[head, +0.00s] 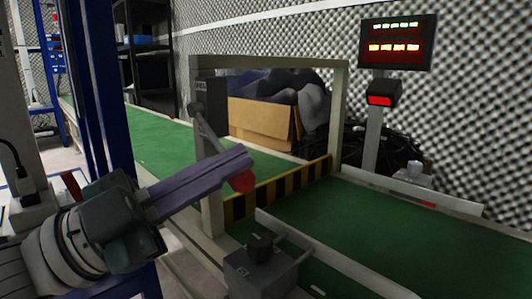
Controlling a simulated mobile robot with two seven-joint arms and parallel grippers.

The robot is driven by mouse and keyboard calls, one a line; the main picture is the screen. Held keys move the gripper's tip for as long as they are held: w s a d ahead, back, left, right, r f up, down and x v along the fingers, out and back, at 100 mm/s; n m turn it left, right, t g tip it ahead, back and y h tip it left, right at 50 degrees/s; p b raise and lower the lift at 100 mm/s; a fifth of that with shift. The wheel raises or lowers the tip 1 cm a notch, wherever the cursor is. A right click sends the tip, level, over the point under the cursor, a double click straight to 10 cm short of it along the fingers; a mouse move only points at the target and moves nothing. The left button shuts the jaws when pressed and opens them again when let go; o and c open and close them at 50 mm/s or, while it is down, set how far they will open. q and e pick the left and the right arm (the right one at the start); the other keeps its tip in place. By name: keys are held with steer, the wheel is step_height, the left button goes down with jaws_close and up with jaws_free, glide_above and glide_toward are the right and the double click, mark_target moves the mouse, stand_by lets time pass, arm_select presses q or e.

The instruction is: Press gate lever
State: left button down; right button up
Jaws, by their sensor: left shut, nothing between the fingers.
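The gate lever (202,122) is a thin grey rod on a dark box on the left post of a pale gate frame. It slants down to the right behind my gripper and ends in a red knob (243,182). My left gripper (243,163) is shut and empty, its long purple-grey fingers pointing right across the lever. The fingertips overlap the knob's upper edge in the picture; I cannot tell whether they touch it. The gate (285,187), a black and yellow striped bar, lies low across the green conveyor (385,225). My right gripper is not in view.
A grey box with a black knob (259,246) stands at the conveyor's near edge, below the gate. A cardboard box (262,122) with dark cloth stands behind the frame. A display (396,42) and a red-lit box (383,95) are on a post at the right.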

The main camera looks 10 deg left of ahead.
arm_select(q)
steer(key=v, duration=0.8)
steer(key=shift+a+f+p, duration=0.25)
steer(key=shift+f+p, duration=0.05)
steer(key=shift+w, duration=0.1)
